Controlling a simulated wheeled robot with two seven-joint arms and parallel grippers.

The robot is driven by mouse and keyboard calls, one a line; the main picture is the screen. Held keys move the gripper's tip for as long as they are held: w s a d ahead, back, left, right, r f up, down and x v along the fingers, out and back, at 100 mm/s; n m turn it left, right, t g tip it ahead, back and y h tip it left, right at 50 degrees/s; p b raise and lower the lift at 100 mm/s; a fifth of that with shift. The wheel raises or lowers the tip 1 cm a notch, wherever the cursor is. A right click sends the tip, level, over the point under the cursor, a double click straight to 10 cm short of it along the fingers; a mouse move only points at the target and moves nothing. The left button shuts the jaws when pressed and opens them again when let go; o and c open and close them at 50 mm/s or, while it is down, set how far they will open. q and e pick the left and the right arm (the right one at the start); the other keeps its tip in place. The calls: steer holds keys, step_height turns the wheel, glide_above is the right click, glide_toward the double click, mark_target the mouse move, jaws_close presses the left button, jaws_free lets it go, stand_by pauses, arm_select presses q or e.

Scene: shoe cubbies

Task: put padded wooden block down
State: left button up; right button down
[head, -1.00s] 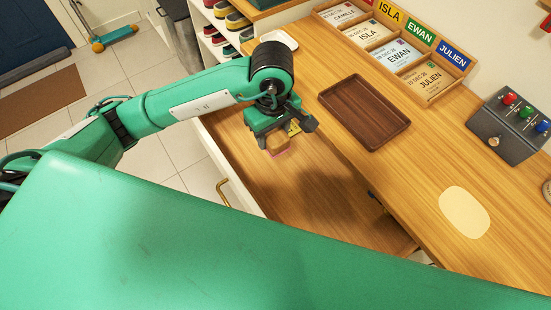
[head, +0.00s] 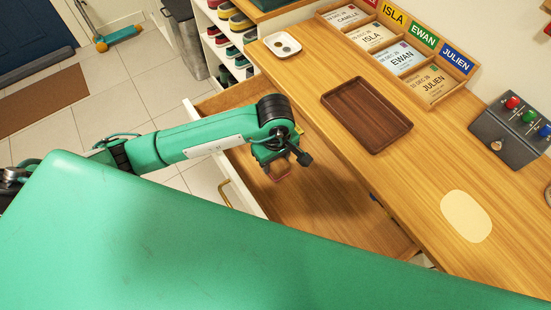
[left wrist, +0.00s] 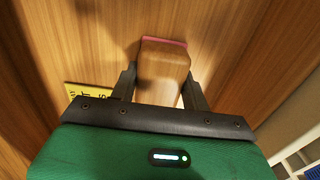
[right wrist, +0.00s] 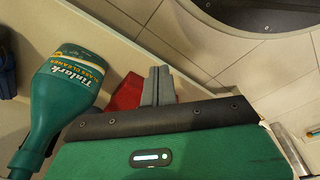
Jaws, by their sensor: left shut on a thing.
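The padded wooden block (left wrist: 163,70) is a brown wooden piece with a pink-red pad along its far end. My left gripper (left wrist: 160,88) is shut on it, one finger on each side. In the head view my left gripper (head: 280,164) is over the open wooden drawer (head: 325,215), and only a bit of the block (head: 281,174) shows beneath it. I cannot tell whether the block touches the drawer floor. My right gripper (right wrist: 158,86) has its two fingers together, with nothing seen between them.
A yellow card (left wrist: 88,92) lies beside the left gripper. On the counter are a brown tray (head: 366,114), a pale dish (head: 282,45), a card rack (head: 400,60) and a button box (head: 515,122). A green cleaner bottle (right wrist: 68,90) and a red thing (right wrist: 127,93) are near my right gripper.

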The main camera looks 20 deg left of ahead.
arm_select(q)
steer(key=shift+f, duration=0.15)
steer(key=o, duration=1)
steer(key=shift+r, duration=0.25)
steer(key=shift+w+r, duration=0.1)
steer(key=shift+r, duration=0.8)
step_height(320, 180, up, 10)
steer(key=shift+r, duration=0.1)
arm_select(e)
steer(key=shift+w+a+r, duration=0.15)
steer(key=shift+w+r, duration=0.15)
steer(key=shift+r, duration=0.45)
steer(key=shift+s, duration=0.1)
